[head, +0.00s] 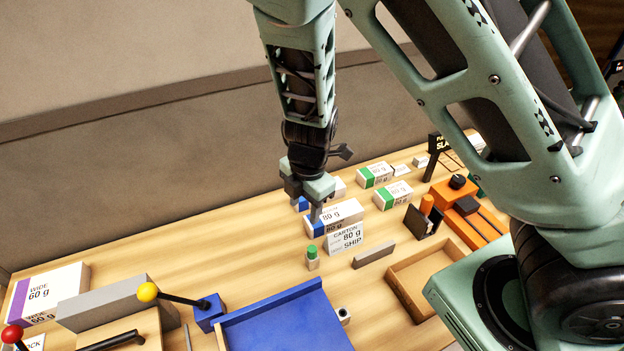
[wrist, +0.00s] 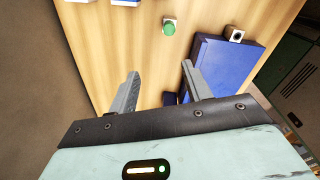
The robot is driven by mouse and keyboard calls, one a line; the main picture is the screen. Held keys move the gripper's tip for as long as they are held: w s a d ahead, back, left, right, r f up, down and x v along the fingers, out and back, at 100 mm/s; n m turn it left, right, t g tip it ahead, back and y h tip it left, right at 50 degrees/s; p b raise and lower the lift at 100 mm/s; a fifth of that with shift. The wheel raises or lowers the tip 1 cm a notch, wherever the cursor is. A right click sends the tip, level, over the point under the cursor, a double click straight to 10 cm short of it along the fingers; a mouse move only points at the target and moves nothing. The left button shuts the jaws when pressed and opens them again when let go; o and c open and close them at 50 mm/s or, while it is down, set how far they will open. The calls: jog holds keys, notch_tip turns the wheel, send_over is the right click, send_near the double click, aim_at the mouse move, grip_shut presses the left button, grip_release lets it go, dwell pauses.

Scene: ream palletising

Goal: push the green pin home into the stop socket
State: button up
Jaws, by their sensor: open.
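The green pin (head: 312,251) stands upright in a small pale holder on the wooden bench, in front of the white carton sign. In the wrist view the green pin (wrist: 169,27) shows near the top, beyond my fingertips. My gripper (head: 307,212) is above the bench, apart from the pin and over the 80 g ream area. In the wrist view my gripper (wrist: 160,72) has its two fingers spread with nothing between them. A small light block with a dark hole, which looks like the stop socket (head: 344,316), sits beside the blue tray; it also shows in the wrist view (wrist: 236,34).
The blue tray (head: 280,322) fills the front middle. A grey bar (head: 374,253) and an open brown tray (head: 398,284) lie right of the pin. The carton sign (head: 346,239) and an 80 g ream (head: 340,214) stand behind it.

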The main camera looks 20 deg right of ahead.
aim_at(312, 248)
jog(key=shift+n+g+h, duration=0.3)
jog(key=shift+g, duration=0.1)
jog(key=f+b, duration=0.1)
jog(key=f, duration=0.4)
jog(key=d+f+b, duration=0.1)
jog(key=f+b, duration=0.1)
jog(key=f, duration=0.4)
jog(key=f+b, duration=0.2)
jog(key=f, duration=0.4)
jog(key=shift+s+d, duration=0.25)
jog(key=shift+s, duration=0.1)
grip_shut()
jog(key=c, duration=0.8)
grip_release()
grip_shut()
jog(key=shift+r+p, duration=2.9)
jog(key=shift+p, duration=0.35)
